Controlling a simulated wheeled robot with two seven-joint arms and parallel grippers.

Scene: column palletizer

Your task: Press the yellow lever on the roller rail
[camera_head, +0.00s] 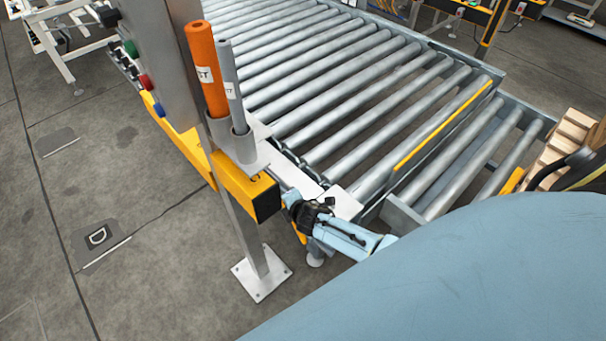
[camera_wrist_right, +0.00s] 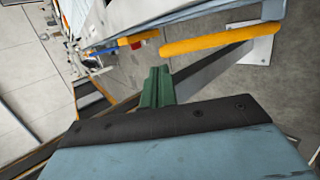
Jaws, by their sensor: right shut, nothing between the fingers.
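The yellow lever (camera_wrist_right: 222,40) shows in the right wrist view as a rounded bar just beyond my fingers, slanting slightly up to the right. In the head view, a small yellow piece (camera_head: 299,233) shows beside my right wrist, under the rail's near corner; it may be part of the same lever. My right gripper (camera_wrist_right: 158,75) has green fingers, shut and empty, with their tips just short of the lever's left end. I cannot tell whether they touch it. The roller rail (camera_head: 340,75) has grey rollers. My left gripper is out of view.
A metal post with a white foot plate (camera_head: 262,273) stands left of my right wrist. It carries a yellow beam (camera_head: 245,186), an orange tube (camera_head: 206,70) and a grey tube (camera_head: 232,88). Wooden pallets (camera_head: 572,135) are at the right. The floor at left is open.

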